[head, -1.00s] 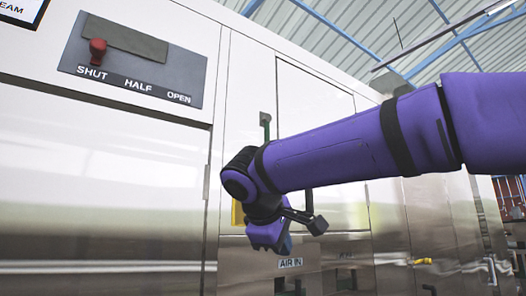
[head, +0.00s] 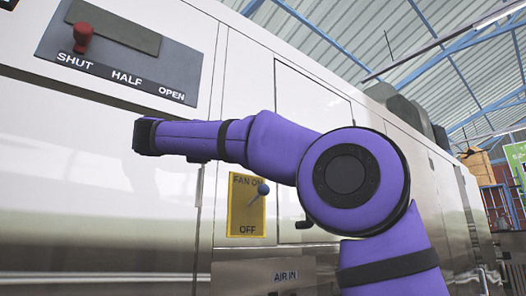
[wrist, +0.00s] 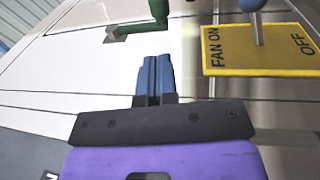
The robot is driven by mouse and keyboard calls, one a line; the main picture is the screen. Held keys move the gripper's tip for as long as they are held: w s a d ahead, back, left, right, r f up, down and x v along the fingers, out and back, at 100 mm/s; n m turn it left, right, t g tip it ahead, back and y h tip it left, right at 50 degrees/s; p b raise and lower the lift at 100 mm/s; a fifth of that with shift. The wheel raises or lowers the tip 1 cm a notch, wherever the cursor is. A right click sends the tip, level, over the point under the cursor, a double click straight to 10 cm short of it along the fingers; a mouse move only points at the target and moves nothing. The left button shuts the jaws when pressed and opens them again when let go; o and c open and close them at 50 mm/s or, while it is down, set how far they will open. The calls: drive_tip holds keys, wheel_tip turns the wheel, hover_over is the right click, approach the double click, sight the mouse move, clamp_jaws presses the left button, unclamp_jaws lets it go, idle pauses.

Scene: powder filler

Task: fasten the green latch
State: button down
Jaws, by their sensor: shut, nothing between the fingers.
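The green latch (wrist: 158,14) shows at the top of the wrist view. A bar runs left from its thick green grip to a small grey block on the pale metal panel. The grip is partly cut off by the picture's top edge. In the head view I cannot see the latch; my arm covers that part of the panel. My gripper (wrist: 155,75) has blue fingers pressed together and empty. In the wrist view its tips lie below the latch, with a visible gap between them. In the head view the fingers are hidden.
A yellow fan plate (head: 247,207) with a blue-knobbed lever (head: 263,190) is right of my fingers in the wrist view. A grey plate with a red knob (head: 82,36), at SHUT, is at the upper left in the head view. An AIR IN label (head: 285,275) sits low.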

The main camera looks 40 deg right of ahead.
drive_tip(key=shift+d, duration=0.15)
drive_tip(key=w+d+r, duration=0.1)
drive_tip(key=d+r, duration=0.1)
drive_tip(key=d, duration=1.1)
drive_tip(key=shift+d, duration=0.25)
drive_tip(key=shift+d+r, duration=0.1)
drive_tip(key=d+r+h, duration=0.1)
drive_tip(key=d+h, duration=0.2)
drive_tip(key=d, duration=0.8)
drive_tip(key=d+r+t+h, duration=0.1)
drive_tip(key=d+r+h, duration=0.2)
drive_tip(key=d+r, duration=0.2)
drive_tip(key=shift+w+d+r+n, duration=0.2)
drive_tip(key=shift+w+r+n, duration=0.15)
drive_tip(key=shift+r, duration=1.1)
drive_tip(key=shift+a, duration=0.1)
